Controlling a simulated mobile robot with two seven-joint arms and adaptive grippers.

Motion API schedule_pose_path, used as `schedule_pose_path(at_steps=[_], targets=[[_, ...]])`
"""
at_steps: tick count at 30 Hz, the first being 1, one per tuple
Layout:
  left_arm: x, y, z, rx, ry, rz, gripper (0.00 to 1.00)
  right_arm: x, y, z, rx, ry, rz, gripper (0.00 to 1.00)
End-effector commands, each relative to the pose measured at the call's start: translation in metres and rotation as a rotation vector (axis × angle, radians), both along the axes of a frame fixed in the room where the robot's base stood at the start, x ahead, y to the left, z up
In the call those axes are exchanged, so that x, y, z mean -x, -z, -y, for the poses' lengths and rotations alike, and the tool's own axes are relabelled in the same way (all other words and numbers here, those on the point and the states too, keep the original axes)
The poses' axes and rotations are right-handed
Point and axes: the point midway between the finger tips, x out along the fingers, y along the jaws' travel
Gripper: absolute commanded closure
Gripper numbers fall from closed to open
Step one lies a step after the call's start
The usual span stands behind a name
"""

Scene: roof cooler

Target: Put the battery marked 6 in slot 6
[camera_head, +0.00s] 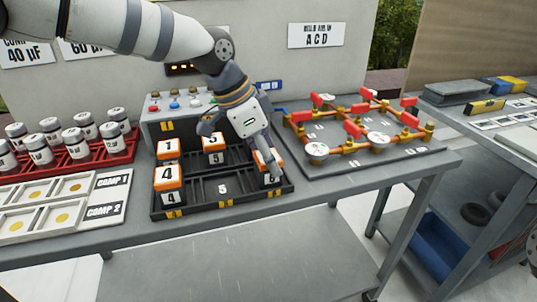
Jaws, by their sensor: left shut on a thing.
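The black battery tray (222,203) stands on the bench with its slots in two rows. My left gripper (272,165) is shut on an orange and white battery (266,181) at the tray's front right corner. The gripper's fingers and the tilt of the view partly hide this battery, and I cannot read its number. I cannot tell whether it is fully seated. A battery marked 4 (168,175) stands in the front left slot, and a battery marked 1 (168,148) is behind it. Another battery (213,142) stands in the back row. The front middle slot, marked 5, is empty.
A grey panel box (160,126) with coloured knobs stands behind the tray. A board of red and brass fittings (365,150) lies to the right. A red rack of cylinders (85,155) and a white compartment tray (60,205) are at left.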

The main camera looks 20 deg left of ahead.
Motion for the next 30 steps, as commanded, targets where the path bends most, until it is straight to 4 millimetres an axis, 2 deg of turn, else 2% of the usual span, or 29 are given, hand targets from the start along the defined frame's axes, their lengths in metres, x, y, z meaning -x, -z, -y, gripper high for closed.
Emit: schedule_pose_path(at_steps=[9,10,12,23,26,30], targets=[[0.0,0.0,0.0,0.001,-0.002,0.005,0.94,-0.001,-0.001,0.0,0.0,0.0,0.005,0.34],[0.0,0.001,0.0,0.0,-0.002,0.005,0.49,-0.001,-0.001,0.0,0.0,0.0,0.005,0.34],[0.0,0.001,0.0,0.001,-0.001,0.004,0.34,-0.001,-0.001,0.0,0.0,0.0,0.004,0.34],[0.0,-0.005,0.0,0.002,-0.002,0.006,0.34,-0.001,-0.001,0.0,0.0,0.0,0.002,0.34],[0.004,-0.026,-0.007,0.003,-0.004,0.01,0.34,-0.004,-0.004,0.0,0.0,0.0,0.016,0.34],[0.013,-0.065,-0.019,0.003,-0.003,0.015,0.34,-0.01,-0.01,0.0,0.0,0.0,0.036,0.34]])
